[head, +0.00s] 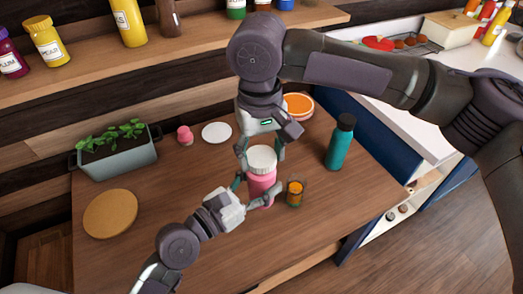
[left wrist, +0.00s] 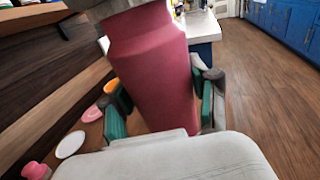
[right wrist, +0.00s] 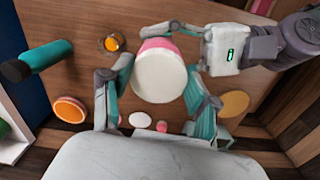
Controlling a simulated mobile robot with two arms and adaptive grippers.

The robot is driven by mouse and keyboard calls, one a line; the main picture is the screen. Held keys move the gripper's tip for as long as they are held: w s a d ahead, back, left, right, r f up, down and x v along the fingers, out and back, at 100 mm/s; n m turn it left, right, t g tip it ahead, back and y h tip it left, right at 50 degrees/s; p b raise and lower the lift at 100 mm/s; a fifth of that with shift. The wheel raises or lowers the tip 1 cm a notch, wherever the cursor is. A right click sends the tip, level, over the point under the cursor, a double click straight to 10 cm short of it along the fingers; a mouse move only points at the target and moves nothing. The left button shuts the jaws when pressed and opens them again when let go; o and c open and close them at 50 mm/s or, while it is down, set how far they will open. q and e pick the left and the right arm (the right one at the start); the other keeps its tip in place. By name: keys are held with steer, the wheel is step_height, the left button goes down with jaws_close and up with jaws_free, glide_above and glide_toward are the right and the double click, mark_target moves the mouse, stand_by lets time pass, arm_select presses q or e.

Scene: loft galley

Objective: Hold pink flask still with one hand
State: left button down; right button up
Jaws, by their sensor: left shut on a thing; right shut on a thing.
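The pink flask (head: 262,186) stands upright on the wooden table, with a white lid (head: 262,158) on top. My left gripper (head: 253,194) comes from the lower left and is shut around the flask's body. In the left wrist view the pink flask (left wrist: 152,70) fills the space between the fingers (left wrist: 163,105). My right gripper (head: 262,152) comes from above and is shut on the white lid. The right wrist view looks down on the lid (right wrist: 160,76) between the fingers (right wrist: 158,80), with a pink edge of the flask beyond it.
A small amber glass (head: 295,193) stands close right of the flask. A teal bottle (head: 339,145) with a black cap stands farther right. A white plate (head: 216,132), small pink item (head: 185,135), planter (head: 118,155) and round board (head: 110,214) are left. An orange bowl (head: 298,104) is behind.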

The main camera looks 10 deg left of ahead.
steer(key=shift+f, duration=0.55)
steer(key=m, duration=0.4)
steer(key=shift+a+m, duration=0.1)
steer(key=shift+m, duration=0.3)
steer(key=m, duration=0.4)
steer(key=shift+a+m, duration=0.15)
steer(key=shift+m, duration=0.25)
steer(key=m, duration=0.4)
steer(key=shift+a+m, duration=0.1)
steer(key=shift+m, duration=0.3)
steer(key=m, duration=0.6)
steer(key=shift+w+m, duration=0.2)
steer(key=shift+m, duration=0.2)
steer(key=o, duration=0.8)
steer(key=shift+c, duration=0.2)
